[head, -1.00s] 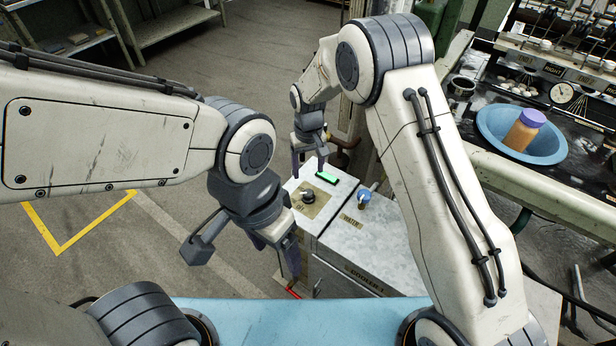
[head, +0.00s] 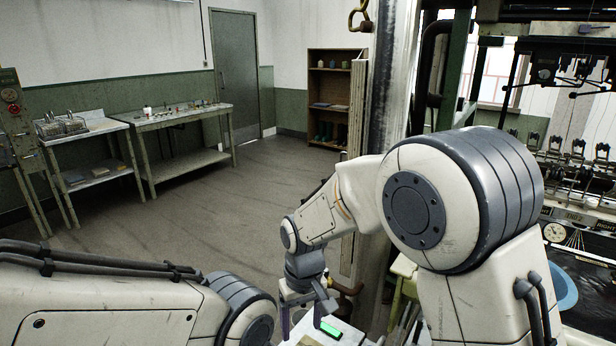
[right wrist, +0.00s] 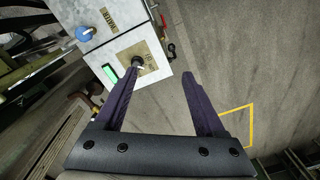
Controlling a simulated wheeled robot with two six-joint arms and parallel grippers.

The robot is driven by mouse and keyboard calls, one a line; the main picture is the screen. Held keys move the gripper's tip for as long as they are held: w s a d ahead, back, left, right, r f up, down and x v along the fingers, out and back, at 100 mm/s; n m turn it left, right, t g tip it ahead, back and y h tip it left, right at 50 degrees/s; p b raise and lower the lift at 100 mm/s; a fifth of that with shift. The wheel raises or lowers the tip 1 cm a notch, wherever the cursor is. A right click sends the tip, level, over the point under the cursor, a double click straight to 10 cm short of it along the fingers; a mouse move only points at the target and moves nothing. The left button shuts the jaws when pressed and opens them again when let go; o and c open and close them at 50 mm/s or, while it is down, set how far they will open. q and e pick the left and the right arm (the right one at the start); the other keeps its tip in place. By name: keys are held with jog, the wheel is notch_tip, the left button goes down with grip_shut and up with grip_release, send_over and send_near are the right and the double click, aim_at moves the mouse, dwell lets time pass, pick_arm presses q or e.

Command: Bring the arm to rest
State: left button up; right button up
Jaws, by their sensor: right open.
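My right gripper (head: 304,314) hangs fingers-down near the white cabinet top at the bottom middle of the head view. In the right wrist view its two dark fingers (right wrist: 161,70) are spread apart with nothing between them; grey floor shows there. The left fingertip overlaps the edge of a black knob (right wrist: 136,61) in that view; I cannot tell if they touch. My left arm enters low on the left in the head view, and its gripper is below the frame.
A bright green item (head: 331,329) lies on the cabinet top (right wrist: 96,54), near a blue knob (right wrist: 84,34). A yellow floor line (right wrist: 250,125) lies on open floor. A bench (head: 180,117) and a brown shelf (head: 329,98) stand far back. A blue basin (head: 563,290) is at right.

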jog(key=s+d+r+p, duration=0.1)
jog(key=s+d+r, duration=0.1)
jog(key=s, duration=0.5)
jog(key=s+d+r+n+p, duration=0.1)
jog(key=s+d+r, duration=0.1)
jog(key=s+r, duration=0.2)
jog(key=s+d+r+n, duration=0.1)
jog(key=s+d+r, duration=0.1)
jog(key=s, duration=0.8)
jog(key=shift+s+r+y+p, duration=0.3)
jog(key=shift+r+p, duration=0.1)
jog(key=shift+r, duration=0.4)
